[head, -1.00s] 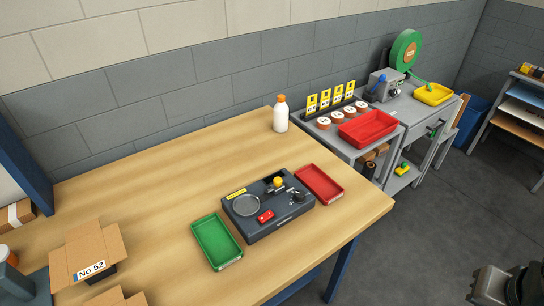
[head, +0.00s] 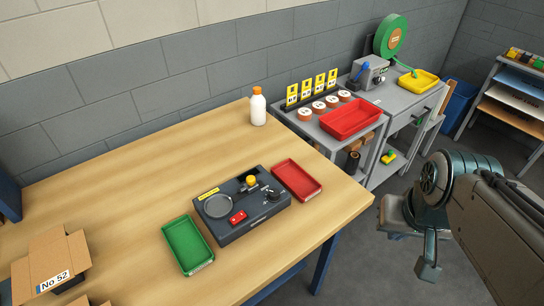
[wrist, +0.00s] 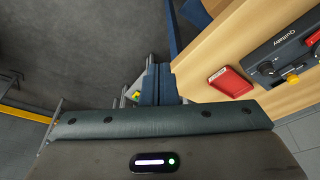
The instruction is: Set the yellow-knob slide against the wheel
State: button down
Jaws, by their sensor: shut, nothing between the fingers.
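The dark stacker unit (head: 240,225) lies on the wooden table. It has a round grey wheel (head: 218,206) on its left. The yellow knob (head: 251,180) stands toward the back, right of the wheel and apart from it; its slide is too small to make out. In the wrist view the unit (wrist: 285,48) is cut off at the upper right, with the yellow knob (wrist: 293,78) showing. My gripper (wrist: 158,72) is shut and empty, off the table's edge and well away from the unit.
A green tray (head: 168,232) and a red tray (head: 314,190) flank the unit. The unit also bears a red button (head: 238,217) and a black knob (head: 273,194). A white bottle (head: 258,112) stands behind. A cart with a red bin (head: 375,110) stands beyond the table.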

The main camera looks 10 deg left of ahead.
jog(key=w+a+f+m+g+y, duration=0.2)
jog(key=w+a+m, duration=0.4)
jog(key=w+a, duration=0.3)
jog(key=w+a+f+m+g+y, duration=0.2)
jog(key=w+a+m+g+y, duration=0.2)
jog(key=w+a, duration=0.5)
jog(key=w+m+y, duration=0.2)
jog(key=w+m, duration=0.1)
jog(key=w, duration=0.1)
jog(key=shift+w+a+g+b, duration=0.35)
jog(key=shift+g+b, duration=0.05)
jog(key=p, duration=0.2)
send_near(254, 184)
jog(key=f, duration=0.1)
jog(key=a+f, duration=0.1)
jog(key=f, duration=0.1)
jog(key=a+f, duration=0.1)
jog(key=shift+a+f, duration=0.25)
jog(key=shift+f, duration=0.05)
jog(key=shift+s+a+f, duration=0.1)
jog(key=shift+s+a, duration=0.1)
jog(key=shift+a, duration=0.25)
